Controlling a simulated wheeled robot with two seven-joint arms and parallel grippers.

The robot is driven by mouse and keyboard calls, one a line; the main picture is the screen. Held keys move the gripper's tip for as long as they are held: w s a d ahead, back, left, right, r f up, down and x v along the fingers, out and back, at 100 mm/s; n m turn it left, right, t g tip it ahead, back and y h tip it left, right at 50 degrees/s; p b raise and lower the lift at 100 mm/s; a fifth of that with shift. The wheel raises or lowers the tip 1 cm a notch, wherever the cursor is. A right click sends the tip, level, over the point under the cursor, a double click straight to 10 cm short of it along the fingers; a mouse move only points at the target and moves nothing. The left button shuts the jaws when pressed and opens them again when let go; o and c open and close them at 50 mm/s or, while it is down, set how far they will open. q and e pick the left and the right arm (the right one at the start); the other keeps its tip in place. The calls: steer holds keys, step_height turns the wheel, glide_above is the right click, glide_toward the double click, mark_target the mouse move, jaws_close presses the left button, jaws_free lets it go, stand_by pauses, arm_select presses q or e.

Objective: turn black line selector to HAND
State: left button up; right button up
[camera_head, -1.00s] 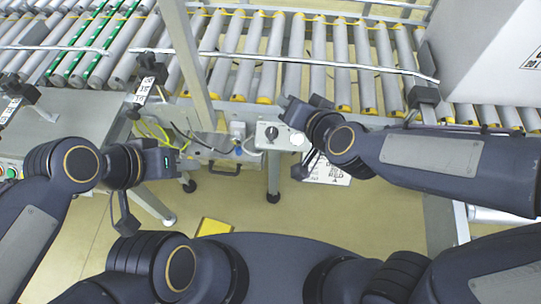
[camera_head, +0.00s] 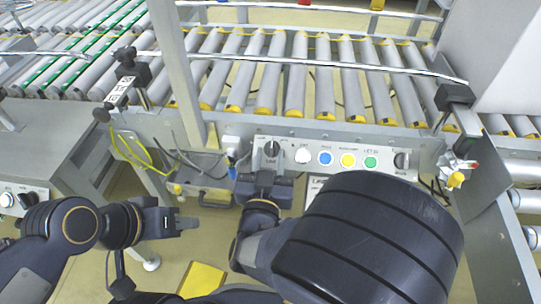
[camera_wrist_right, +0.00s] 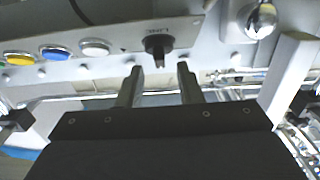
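A grey control panel (camera_head: 335,166) is fixed below the near side of the roller conveyor. A black selector knob (camera_head: 270,149) sits at its left end, and a second black selector (camera_head: 401,161) at its right end. My right gripper (camera_head: 264,180) is just below the left knob. In the right wrist view, its two fingers (camera_wrist_right: 158,74) are apart and empty, and the knob (camera_wrist_right: 157,46) lies just beyond their tips, untouched, handle pointing down the picture. My left gripper (camera_head: 190,222) is left of the panel, holding nothing visible; its finger gap is unclear.
White (camera_head: 303,156), blue (camera_head: 325,158), yellow (camera_head: 348,160) and green (camera_head: 371,162) buttons lie between the selectors. A grey post (camera_head: 179,70) rises left of the panel, with yellow and dark cables (camera_head: 130,152) beside it. A yellow block (camera_head: 203,279) lies on the floor.

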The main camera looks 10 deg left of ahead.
mark_target(272, 149)
steer(key=shift+w, duration=1.05)
steer(key=shift+c, duration=0.4)
jaws_close()
steer(key=shift+n+y, duration=0.3)
steer(key=shift+n, duration=0.1)
steer(key=n+y, duration=0.2)
steer(key=n+y+p, duration=0.1)
steer(key=n, duration=0.1)
steer(key=shift+d+r+g, duration=0.1)
steer(key=shift+d+g, duration=0.15)
steer(key=shift+g, duration=0.05)
steer(key=n+g+y, duration=0.1)
steer(key=n+y, duration=0.1)
steer(key=n, duration=0.1)
steer(key=n+g+y+p, duration=0.1)
steer(key=n+g+y, duration=0.1)
steer(key=n+y, duration=0.1)
steer(key=shift+d+n, duration=0.1)
steer(key=shift+n, duration=0.5)
steer(key=shift+g, duration=0.4)
